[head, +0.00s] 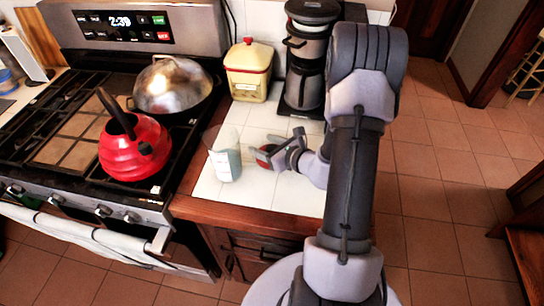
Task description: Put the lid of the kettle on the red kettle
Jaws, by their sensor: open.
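The red kettle (134,158) stands on the stove's front right grate, with its black handle tilted up to the left. Its top opening is not clearly seen. A small round red thing, likely the kettle's lid (263,153), is on the white tiled counter, partly hidden by my gripper. My gripper (268,157) is low over the counter, right at the red lid, with its fingers apart. I cannot tell whether the fingers touch the lid.
A clear cup (226,165) with pale blue-green contents stands just left of my gripper. A yellow canister (248,82) and a coffee maker (304,75) stand at the back. A pan with a shiny domed lid (172,85) sits behind the kettle. The counter's front is clear.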

